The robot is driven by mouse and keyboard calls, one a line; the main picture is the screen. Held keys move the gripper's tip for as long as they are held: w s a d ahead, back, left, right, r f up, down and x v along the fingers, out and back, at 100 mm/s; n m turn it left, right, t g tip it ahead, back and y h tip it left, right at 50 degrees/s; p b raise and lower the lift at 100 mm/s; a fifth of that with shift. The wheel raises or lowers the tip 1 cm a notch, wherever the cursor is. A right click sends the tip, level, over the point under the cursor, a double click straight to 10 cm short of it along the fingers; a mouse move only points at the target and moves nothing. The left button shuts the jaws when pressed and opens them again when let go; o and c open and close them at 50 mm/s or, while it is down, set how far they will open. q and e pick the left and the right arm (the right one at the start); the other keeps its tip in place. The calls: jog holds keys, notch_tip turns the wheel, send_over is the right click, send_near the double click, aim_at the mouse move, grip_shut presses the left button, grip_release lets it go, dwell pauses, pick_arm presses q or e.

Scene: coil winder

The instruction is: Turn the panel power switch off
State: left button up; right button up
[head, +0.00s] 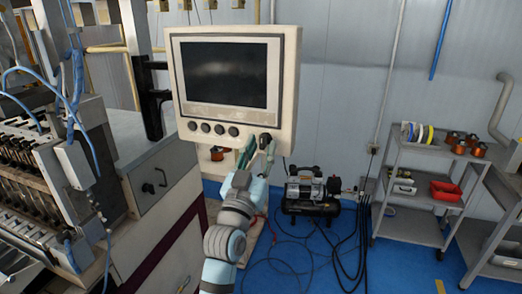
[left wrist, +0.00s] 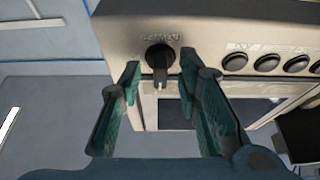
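The control panel (head: 282,90) is a cream box with a dark screen (head: 224,75). The power switch is a black rotary knob at the lower right of the panel face (head: 266,138); in the left wrist view the knob (left wrist: 160,58) has its grip bar pointing down the picture and a small label beside it, too blurred to read. My left gripper (head: 258,150) is at the panel's lower right corner. In the left wrist view its green-padded fingers (left wrist: 160,76) are open, one on each side of the knob, with gaps showing. My right gripper is out of view.
A row of round black push buttons (head: 212,129) lies left of the knob. The coil winder (head: 45,165) stands at the left. A compressor (head: 310,192) and cables are on the blue floor behind. A grey cart (head: 417,164) with spools and a red bin stands at the right.

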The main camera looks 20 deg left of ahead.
pick_arm(q)
jog(key=shift+r, duration=0.1)
notch_tip(320, 180, up, 10)
jog(key=shift+f, duration=0.1)
dwell(0.4)
